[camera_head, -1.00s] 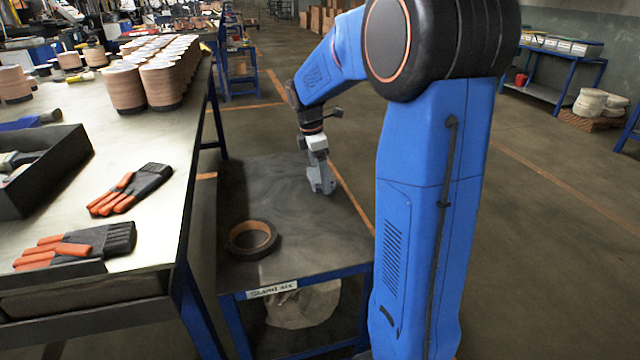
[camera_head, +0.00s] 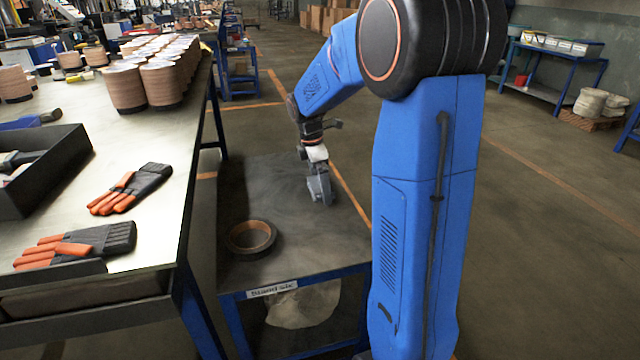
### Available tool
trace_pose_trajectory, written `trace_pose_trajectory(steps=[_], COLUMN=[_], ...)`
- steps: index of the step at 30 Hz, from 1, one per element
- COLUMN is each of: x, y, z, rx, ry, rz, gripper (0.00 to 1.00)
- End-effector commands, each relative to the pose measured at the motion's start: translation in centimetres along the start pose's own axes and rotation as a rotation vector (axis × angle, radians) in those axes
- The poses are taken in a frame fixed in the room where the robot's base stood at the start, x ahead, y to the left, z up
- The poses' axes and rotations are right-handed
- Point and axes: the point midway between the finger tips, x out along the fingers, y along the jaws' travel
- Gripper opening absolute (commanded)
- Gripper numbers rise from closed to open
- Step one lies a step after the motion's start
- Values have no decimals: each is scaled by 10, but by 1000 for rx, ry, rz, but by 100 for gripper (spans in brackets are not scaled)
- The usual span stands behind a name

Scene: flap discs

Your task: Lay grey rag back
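My gripper (camera_head: 320,190) hangs low over the far right part of a dark-topped blue stand (camera_head: 240,191), pointing down. Its fingers are small and grey against the dark top, and I cannot tell whether they are open or shut, or hold anything. No grey rag can be made out for certain. A pale, crumpled cloth-like thing (camera_head: 303,306) shows under the stand's top, partly hidden by the front rail.
A dark ring with a tan inner rim (camera_head: 251,238) lies on the stand's near left. The workbench (camera_head: 160,215) at left holds orange-and-black gloves (camera_head: 130,188), a dark bin (camera_head: 45,170) and disc stacks (camera_head: 123,90).

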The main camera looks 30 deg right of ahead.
Motion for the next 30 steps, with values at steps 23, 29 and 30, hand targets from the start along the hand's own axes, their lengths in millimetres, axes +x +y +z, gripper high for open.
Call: trace_pose_trajectory(steps=[23, 29, 30], x=[-114, -124, -126], y=[0, -6, -12], z=[0, -1, -3], rx=[0, 18, 36], ry=[0, 3, 6], rz=[1, 8, 14], gripper=[100, 100, 100])
